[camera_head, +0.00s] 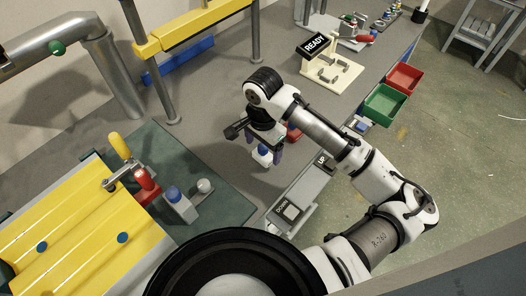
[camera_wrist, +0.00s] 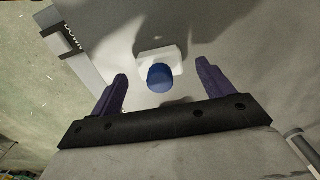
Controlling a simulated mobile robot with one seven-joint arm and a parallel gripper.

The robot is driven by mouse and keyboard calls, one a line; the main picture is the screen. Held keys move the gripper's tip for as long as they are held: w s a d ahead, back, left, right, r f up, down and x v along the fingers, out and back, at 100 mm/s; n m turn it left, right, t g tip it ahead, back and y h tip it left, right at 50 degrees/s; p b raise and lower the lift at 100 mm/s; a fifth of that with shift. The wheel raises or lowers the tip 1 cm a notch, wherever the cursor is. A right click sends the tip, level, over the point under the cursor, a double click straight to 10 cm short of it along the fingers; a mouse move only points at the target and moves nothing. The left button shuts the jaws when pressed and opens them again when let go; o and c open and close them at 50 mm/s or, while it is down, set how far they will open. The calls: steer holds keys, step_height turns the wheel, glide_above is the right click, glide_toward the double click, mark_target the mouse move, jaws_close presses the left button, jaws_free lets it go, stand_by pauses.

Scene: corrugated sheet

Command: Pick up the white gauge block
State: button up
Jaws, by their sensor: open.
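The white gauge block (camera_head: 263,161) stands on the grey bench, with a blue piece on its top. In the wrist view the white block (camera_wrist: 148,55) lies ahead between my fingers, with the round blue piece (camera_wrist: 160,78) partly covering it. My gripper (camera_head: 264,152) is open over it, and its dark purple fingers (camera_wrist: 161,72) are spread to either side of the blue piece. Nothing is held. I cannot tell how far the fingertips are above the block.
A grey panel marked UP and DOWN (camera_head: 292,208) is close to the right. A red object (camera_head: 293,134) is partly hidden behind my gripper. A yellow corrugated sheet (camera_head: 70,225) and a red clamp (camera_head: 146,180) are at left. Green (camera_head: 384,104) and red bins (camera_head: 404,78) hang at the bench edge.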

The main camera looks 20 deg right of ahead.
steer(key=shift+f, duration=0.95)
steer(key=c, duration=1.1)
steer(key=shift+r, duration=0.1)
